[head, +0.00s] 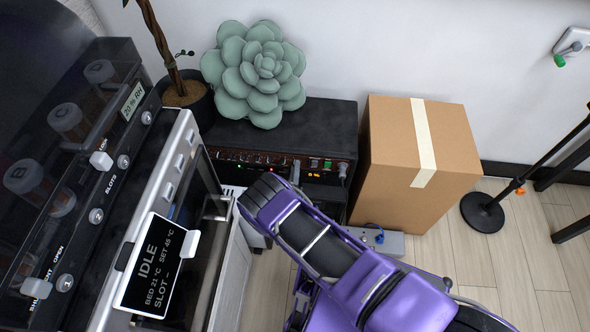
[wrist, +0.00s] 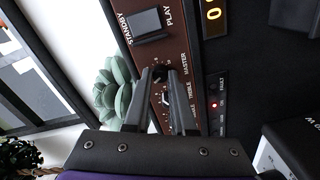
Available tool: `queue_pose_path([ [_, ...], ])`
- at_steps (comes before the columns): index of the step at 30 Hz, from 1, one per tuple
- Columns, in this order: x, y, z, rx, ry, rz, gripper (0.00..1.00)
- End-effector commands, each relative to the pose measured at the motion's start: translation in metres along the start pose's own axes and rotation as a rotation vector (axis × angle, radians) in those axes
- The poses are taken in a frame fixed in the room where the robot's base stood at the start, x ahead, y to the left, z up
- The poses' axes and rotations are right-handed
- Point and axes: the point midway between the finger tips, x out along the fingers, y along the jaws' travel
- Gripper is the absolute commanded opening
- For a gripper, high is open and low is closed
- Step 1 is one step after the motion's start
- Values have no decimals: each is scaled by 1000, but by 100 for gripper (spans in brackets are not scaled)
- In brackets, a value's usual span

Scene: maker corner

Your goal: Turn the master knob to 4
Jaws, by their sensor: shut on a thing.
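The master knob (wrist: 164,72) is a small dark knob on the amplifier's brown panel, by the label MASTER. In the wrist view, my gripper (wrist: 163,74) has its two fingertips on either side of this knob, shut on it. The knob's pointer is too dark and covered to read. An orange display (wrist: 213,14) beside the panel shows a 0 and is partly cut off. In the head view, the black amplifier (head: 328,120) stands against the wall, its panel facing me. My purple arm reaches to its front and hides the gripper and the master knob there.
A lighter-rimmed knob (wrist: 166,99) sits between my fingers, further back. A STANDBY/PLAY switch (wrist: 146,24) is close to the fingertips. A green plush succulent (head: 258,75) lies on the amplifier. A cardboard box (head: 390,160) stands right of it, and a grey machine (head: 170,180) at left.

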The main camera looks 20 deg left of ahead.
Motion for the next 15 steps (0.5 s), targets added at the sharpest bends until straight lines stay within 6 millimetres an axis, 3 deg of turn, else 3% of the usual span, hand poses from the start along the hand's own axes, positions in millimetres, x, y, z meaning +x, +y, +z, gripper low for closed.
queue_pose_path([
  [13, 1, 0, 1, 8, -1, 1, 0],
  [14, 1, 0, 1, 8, -1, 1, 29],
  [15, 0, 0, 0, 8, -1, 1, 36],
])
